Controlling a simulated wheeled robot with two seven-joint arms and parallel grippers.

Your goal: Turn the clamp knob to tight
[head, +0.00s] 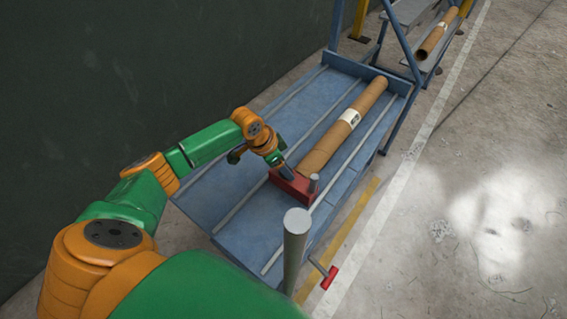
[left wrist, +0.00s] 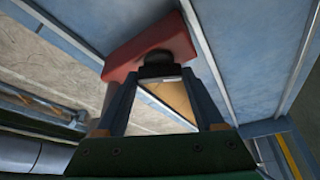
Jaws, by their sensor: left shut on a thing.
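The red clamp block (head: 294,188) sits on the blue bench (head: 262,231) at the near end of a brown cardboard tube (head: 345,124). A dark round knob (left wrist: 158,62) on the block shows in the left wrist view. My left gripper (head: 284,170) reaches down to the block from the left. In the left wrist view its two fingertips (left wrist: 162,75) are closed on either side of the knob. In the head view the gripper hides the knob, and I cannot read its setting. My right gripper is not in view.
A short grey peg (head: 314,184) stands at the block's right end. A tall grey post (head: 295,250) rises in front, with a red-handled lever (head: 329,277) beside it. Blue frame uprights (head: 402,45) stand at the far end. The floor at right is clear.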

